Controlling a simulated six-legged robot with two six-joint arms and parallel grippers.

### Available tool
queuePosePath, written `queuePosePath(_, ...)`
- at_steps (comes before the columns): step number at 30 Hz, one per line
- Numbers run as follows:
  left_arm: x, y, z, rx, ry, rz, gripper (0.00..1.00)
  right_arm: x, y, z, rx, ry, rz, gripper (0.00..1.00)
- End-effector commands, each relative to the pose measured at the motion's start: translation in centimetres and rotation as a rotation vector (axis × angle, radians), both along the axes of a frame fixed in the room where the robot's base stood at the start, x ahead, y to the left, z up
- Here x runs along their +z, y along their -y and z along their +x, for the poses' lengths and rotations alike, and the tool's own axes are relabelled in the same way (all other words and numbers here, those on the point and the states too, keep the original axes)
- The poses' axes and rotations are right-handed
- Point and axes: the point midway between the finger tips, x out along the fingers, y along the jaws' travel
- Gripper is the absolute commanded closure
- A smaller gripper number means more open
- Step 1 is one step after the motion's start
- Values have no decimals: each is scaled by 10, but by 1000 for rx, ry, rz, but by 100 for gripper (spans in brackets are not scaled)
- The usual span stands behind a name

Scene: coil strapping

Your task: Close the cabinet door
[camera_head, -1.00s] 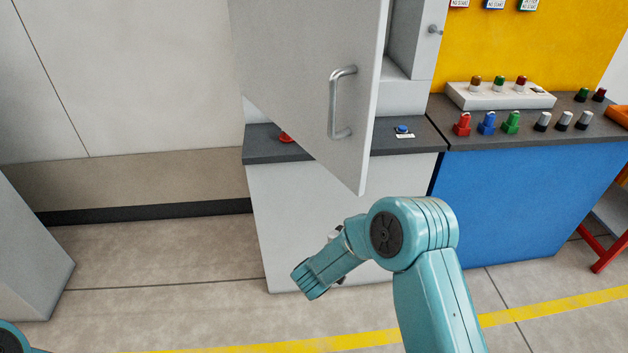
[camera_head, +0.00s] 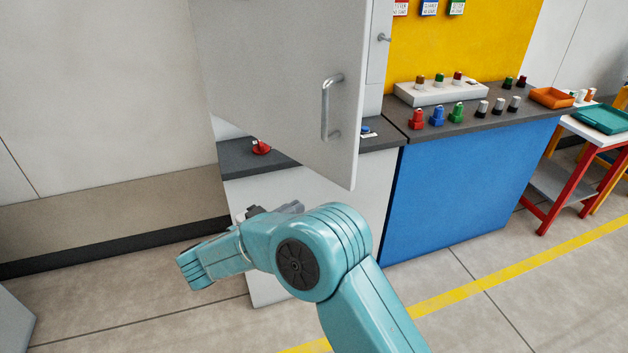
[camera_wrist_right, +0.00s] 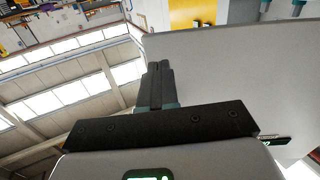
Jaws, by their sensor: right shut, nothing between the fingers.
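The grey cabinet door (camera_head: 270,70) stands open, swung out over the counter, in the head view. Its metal bar handle (camera_head: 327,108) is on the face toward me, near the free edge. My right gripper (camera_head: 290,208) is below the door's lower edge, left of the handle, and partly hidden behind my teal right arm. In the right wrist view its dark fingers (camera_wrist_right: 158,85) are together and empty. A large grey panel (camera_wrist_right: 230,75), probably the door, lies beside and beyond the fingertips; I cannot tell whether they touch. My left gripper is out of view.
A dark counter (camera_head: 245,160) with a red knob (camera_head: 261,147) sits under the door. To the right is a blue bench (camera_head: 455,185) with coloured knobs, then a red-legged table (camera_head: 565,185). The floor in front is clear, with a yellow line (camera_head: 500,265).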

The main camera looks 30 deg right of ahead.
Motion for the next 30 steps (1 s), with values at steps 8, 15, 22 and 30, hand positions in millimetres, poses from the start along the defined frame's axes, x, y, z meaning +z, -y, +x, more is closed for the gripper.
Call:
queuePosePath(8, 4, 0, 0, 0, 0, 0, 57, 20, -28, 2, 67, 34, 3, 100)
queuePosePath(15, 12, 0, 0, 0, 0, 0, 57, 22, -5, 7, 71, 34, 3, 100)
queuePosePath(22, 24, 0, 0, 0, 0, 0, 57, 23, 43, 19, 69, 35, 3, 100)
queuePosePath(30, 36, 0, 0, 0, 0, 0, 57, 23, 88, 31, 71, 35, 3, 100)
